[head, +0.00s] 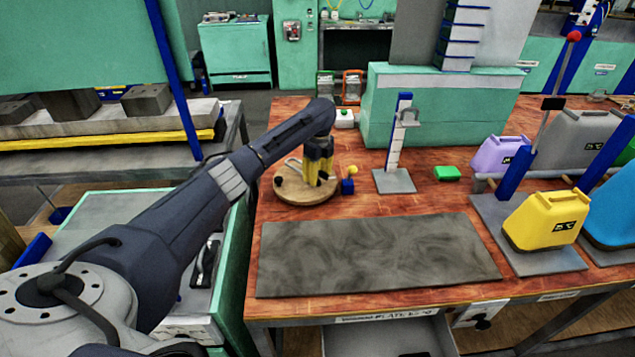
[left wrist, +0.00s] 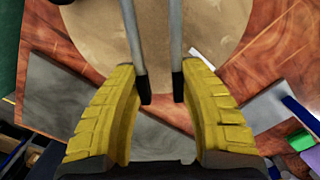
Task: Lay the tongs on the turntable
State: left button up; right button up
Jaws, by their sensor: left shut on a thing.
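The turntable (head: 290,195) is a round tan wooden disc on the red-brown bench, and it fills the top of the left wrist view (left wrist: 220,25). My left gripper (head: 318,178), with yellow ribbed fingers, is over the disc and points down. It is shut on the tongs, whose grey loop (head: 292,162) shows beside the fingers. In the left wrist view the tongs (left wrist: 176,50) show as two grey legs with black tips between the fingers. The legs lie across the disc in that picture; I cannot tell whether they touch it. My right gripper is not in view.
A gauge stand (head: 394,180), a green block (head: 447,173) and a yellow jug (head: 545,220) are further right. A dark grey plate (head: 375,255) lies in front.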

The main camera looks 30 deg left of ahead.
pick_arm(q)
jog(key=shift+f, duration=1.5)
jog(key=o, duration=1.2)
jog(key=shift+f, duration=0.1)
jog(key=r, duration=1.2)
jog(key=shift+d+r, duration=0.15)
jog(key=shift+d, duration=0.1)
